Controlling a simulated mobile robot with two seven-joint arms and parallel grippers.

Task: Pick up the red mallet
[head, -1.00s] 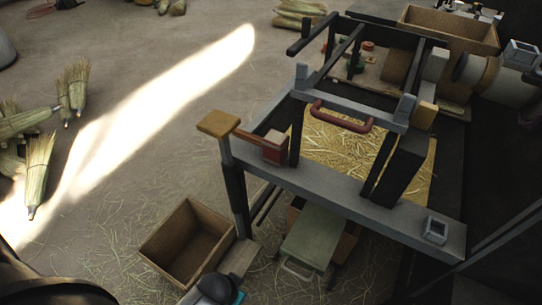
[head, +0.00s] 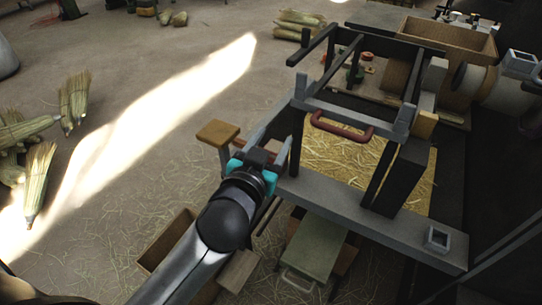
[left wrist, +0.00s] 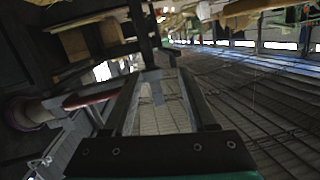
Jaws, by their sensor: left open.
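The red mallet lies at the left end of the grey bench beam. Its brownish handle (head: 247,141) shows in the head view between the tan pad and my gripper, while its red head is hidden behind the gripper. My left gripper (head: 262,157), with teal parts, is open at the mallet's place; contact cannot be told. In the left wrist view its two fingers (left wrist: 160,72) stand apart. A dark red bar (left wrist: 90,97) shows left of them; I cannot tell whether it is the mallet. My right gripper is not in view.
A tan pad (head: 218,132) stands on a post left of the mallet. The grey beam (head: 350,210) runs right, with a dark frame and a dark red handle (head: 341,127) behind it. A wooden box (head: 166,238) and a green stool (head: 312,248) are below.

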